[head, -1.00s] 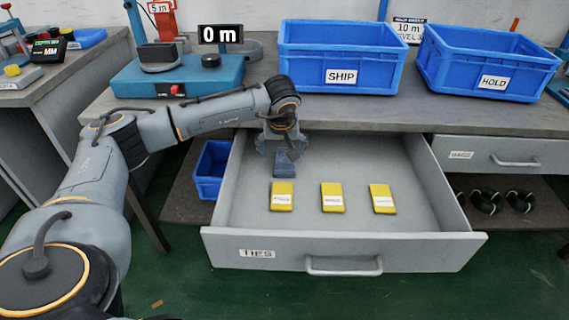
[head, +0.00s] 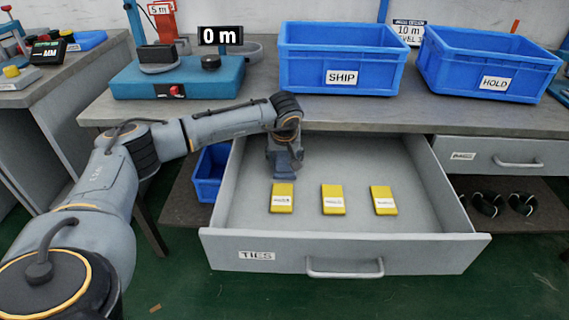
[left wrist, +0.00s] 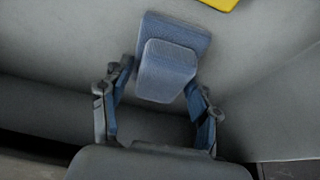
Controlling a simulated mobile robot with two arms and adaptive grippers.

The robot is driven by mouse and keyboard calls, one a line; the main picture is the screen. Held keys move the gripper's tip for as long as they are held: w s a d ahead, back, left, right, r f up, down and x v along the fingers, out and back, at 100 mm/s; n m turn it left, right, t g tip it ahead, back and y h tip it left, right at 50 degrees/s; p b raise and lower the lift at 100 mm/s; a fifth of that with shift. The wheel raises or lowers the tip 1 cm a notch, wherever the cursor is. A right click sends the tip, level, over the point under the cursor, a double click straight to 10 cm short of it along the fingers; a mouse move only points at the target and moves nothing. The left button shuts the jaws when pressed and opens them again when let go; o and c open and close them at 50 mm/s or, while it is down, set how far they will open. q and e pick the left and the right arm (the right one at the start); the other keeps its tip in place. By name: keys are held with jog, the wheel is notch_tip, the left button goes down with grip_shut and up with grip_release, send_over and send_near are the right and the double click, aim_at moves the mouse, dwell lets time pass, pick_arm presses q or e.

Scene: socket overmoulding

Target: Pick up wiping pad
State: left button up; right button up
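The wiping pad (head: 283,174) is a small blue block with a raised grip. It is at the left of the open drawer, behind the left yellow pack. My left gripper (head: 284,156) is directly above it in the head view. In the left wrist view, the pad (left wrist: 168,72) lies between the inward-angled fingertips of the left gripper (left wrist: 160,80), which appear closed against its sides. I see no clear gap under the pad. My right gripper is not in view.
The grey drawer (head: 340,247), labelled TIES, holds three yellow packs, the middle one (head: 333,199) among them. Blue SHIP (head: 341,58) and HOLD (head: 487,62) bins stand on the bench behind. A teal device (head: 177,79) is at the bench's left.

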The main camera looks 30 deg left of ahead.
aim_at(285, 155)
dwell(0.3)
pick_arm(q)
jog(key=shift+r, duration=0.2)
jog(key=shift+r+p, duration=0.35)
jog(key=shift+r, duration=0.4)
notch_tip(285, 155, up, 2)
jog(key=shift+p, duration=0.3)
jog(key=s+d+r+p, duration=0.2)
jog(key=s+d+r, duration=0.7)
jog(key=d, duration=0.1)
jog(key=shift+d, duration=0.4)
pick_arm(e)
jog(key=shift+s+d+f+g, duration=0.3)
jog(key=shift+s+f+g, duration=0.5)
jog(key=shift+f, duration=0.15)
